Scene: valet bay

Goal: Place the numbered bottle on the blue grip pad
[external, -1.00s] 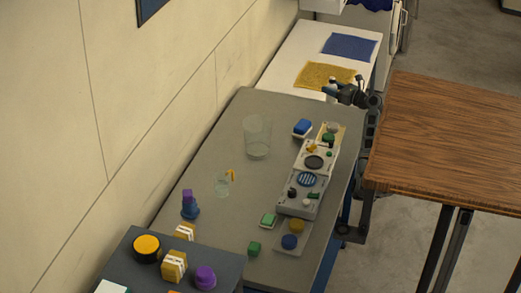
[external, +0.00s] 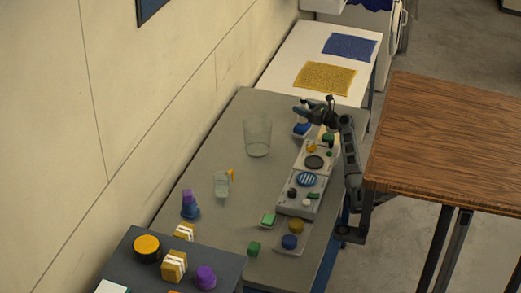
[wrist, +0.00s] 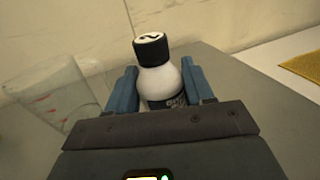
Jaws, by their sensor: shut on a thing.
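A white bottle (wrist: 163,82) with a black cap, a white mark on its top and a dark label stands between the blue fingers of my gripper (wrist: 162,88) in the wrist view, held roughly upright. In the external view my gripper (external: 303,109) is over the far right part of the grey table, and the bottle is too small to make out clearly. The blue grip pad (external: 350,46) lies flat and bare at the far end of the white table, away from my gripper.
A yellow mat (external: 325,77) lies on the white table (external: 289,66), nearer than the blue pad. On the grey table (external: 205,158) stand a clear tumbler (external: 257,136), a clear spray bottle (external: 222,184) and trays of small items.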

